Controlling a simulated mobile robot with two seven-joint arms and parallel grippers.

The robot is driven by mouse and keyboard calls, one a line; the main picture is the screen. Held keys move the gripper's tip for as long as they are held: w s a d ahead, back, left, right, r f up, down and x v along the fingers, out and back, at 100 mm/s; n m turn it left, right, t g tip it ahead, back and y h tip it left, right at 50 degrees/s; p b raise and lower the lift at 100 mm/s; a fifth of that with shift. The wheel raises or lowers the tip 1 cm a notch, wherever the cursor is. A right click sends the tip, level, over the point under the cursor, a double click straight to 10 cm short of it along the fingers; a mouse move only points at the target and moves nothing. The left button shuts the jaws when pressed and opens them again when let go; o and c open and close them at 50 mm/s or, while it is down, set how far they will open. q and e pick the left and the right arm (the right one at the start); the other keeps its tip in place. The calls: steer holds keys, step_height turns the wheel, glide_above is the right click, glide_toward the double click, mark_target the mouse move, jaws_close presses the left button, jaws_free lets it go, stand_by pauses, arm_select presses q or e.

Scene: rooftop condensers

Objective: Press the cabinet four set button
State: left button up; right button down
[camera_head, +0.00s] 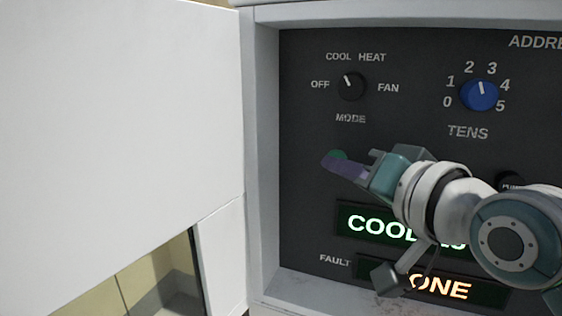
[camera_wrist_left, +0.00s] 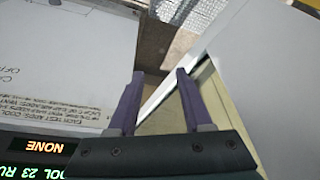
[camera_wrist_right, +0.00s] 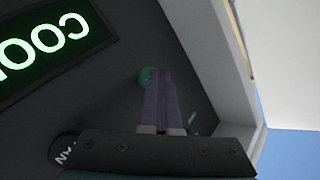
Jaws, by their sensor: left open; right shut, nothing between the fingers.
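A green round button (camera_head: 338,155) sits on the dark control panel (camera_head: 300,130), below the MODE knob. My right gripper (camera_head: 328,164) is shut and empty, with its purple fingertips at the button and covering part of it. In the right wrist view the green button (camera_wrist_right: 146,76) shows just beside the fingertips (camera_wrist_right: 160,80). I cannot tell whether they touch it. Any label by the button is hidden or unreadable. My left gripper (camera_wrist_left: 158,80) is open and empty in its wrist view, away from the button; it does not show in the head view.
The MODE knob (camera_head: 351,86) and blue TENS knob (camera_head: 480,95) are above. A green-lit COOL display (camera_head: 370,224) and a FAULT display (camera_head: 470,290) are below, partly behind my right arm. A white cabinet door (camera_head: 120,120) fills the left, beside the panel's raised frame (camera_head: 262,150).

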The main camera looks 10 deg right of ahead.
mark_target(336, 175)
steer(key=shift+s+a+p, duration=0.55)
steer(key=shift+s+p, duration=0.15)
steer(key=shift+s, duration=0.15)
steer(key=s+a, duration=0.1)
steer(key=s+a+p, duration=0.1)
steer(key=s+p, duration=0.1)
steer(key=s, duration=0.1)
steer(key=shift+s+a, duration=0.1)
steer(key=shift+a, duration=0.3)
stand_by(0.3)
